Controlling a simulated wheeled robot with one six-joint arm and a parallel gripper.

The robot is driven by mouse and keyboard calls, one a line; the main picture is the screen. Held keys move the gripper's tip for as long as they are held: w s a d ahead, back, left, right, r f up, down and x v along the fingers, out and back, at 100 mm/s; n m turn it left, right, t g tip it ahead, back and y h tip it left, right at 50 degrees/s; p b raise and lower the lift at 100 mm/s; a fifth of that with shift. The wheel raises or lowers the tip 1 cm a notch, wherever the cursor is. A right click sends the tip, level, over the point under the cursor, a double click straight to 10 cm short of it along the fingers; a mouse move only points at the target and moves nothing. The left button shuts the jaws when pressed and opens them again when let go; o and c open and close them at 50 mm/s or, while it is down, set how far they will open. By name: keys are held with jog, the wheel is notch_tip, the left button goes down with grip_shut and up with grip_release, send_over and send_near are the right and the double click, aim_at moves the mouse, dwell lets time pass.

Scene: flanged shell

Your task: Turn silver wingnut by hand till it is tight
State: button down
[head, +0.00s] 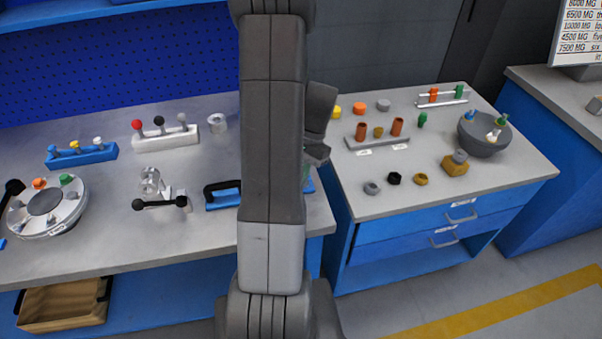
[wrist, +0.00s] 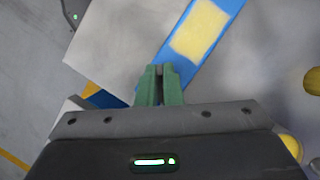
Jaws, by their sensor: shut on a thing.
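My gripper (wrist: 159,74) has green fingers, drawn close together on a small grey thing that I cannot identify, mostly hidden between them. In the head view only my grey wrist and a bit of green show beside my arm, near the left bench's right end. I cannot pick out the silver wingnut for certain. A round silver flanged part (head: 45,222) with a dark centre sits at the far left of the left bench. An orange knob (head: 39,183) and a green knob (head: 66,179) stand on its rim.
Below the fingers is a blue strip with a yellow pad (wrist: 201,28). The left bench (head: 110,254) also holds lever blocks and a black-handled clamp (head: 160,204). The right bench (head: 480,185) carries loose nuts, pegs and a grey bowl (head: 484,144). My arm hides the middle.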

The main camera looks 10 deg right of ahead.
jog(key=m+t, duration=0.1)
jog(key=m, duration=0.4)
jog(key=shift+w+a+t+y, duration=0.1)
jog(key=shift+w+t+y, duration=0.05)
jog(key=shift+t+y, duration=0.25)
dwell(0.9)
jog(key=c, duration=1.6)
grip_release()
jog(key=v, duration=1.4)
